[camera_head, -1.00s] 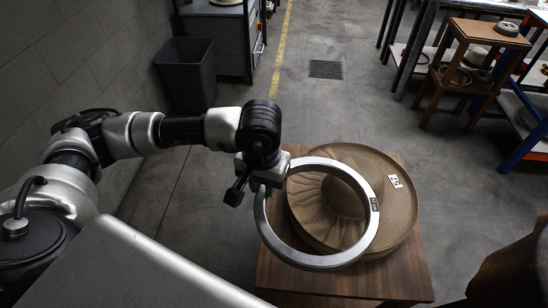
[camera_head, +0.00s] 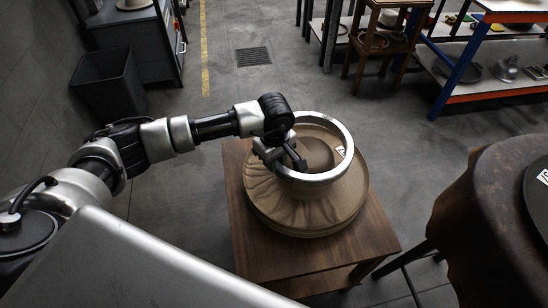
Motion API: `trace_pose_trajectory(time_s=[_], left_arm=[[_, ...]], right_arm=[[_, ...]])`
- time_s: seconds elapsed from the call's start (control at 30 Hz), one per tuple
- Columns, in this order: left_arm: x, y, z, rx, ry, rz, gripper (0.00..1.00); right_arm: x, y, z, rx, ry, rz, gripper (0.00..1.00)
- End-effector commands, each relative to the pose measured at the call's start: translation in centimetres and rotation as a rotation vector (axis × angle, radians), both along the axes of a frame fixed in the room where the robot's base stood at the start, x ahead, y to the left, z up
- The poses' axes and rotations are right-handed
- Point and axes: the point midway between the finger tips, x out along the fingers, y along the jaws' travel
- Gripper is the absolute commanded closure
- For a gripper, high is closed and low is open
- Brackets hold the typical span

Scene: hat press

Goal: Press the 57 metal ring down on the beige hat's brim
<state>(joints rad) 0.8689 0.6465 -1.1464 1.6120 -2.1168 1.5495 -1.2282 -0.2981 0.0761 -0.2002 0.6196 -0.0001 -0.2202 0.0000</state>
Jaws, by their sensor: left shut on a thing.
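The beige hat (camera_head: 300,213) lies with its wide, wrinkled brim on a square wooden table (camera_head: 376,236). My left gripper (camera_head: 290,160) is shut on the left side of the metal ring (camera_head: 347,143), over the hat. The crown (camera_head: 318,152) shows through the ring's opening. The ring looks roughly level and seems to be above the brim; the exact gap cannot be told. A white label shows partly inside the ring on the right; its number is not readable. My right gripper is not in view.
A rusty round-topped stand (camera_head: 490,215) with a dark disc is at the right. A wooden stool (camera_head: 385,45) and a blue-orange shelf (camera_head: 480,80) stand behind. A dark bin (camera_head: 108,82) is at the back left. The floor behind the table is clear.

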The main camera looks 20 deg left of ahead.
Motion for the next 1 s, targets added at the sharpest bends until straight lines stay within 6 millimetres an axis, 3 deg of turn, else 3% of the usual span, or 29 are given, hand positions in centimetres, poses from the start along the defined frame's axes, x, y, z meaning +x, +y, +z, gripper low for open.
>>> trace_pose_trajectory(time_s=[0.63, 1.0], left_arm=[[0.1, -0.1, -6.3, -0.002, -0.004, -0.002, 1.0], [0.1, 0.0, -9.6, -0.002, -0.005, -0.002, 1.0]], right_arm=[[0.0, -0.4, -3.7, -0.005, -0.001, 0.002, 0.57], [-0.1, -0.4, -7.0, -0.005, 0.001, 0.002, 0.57]])
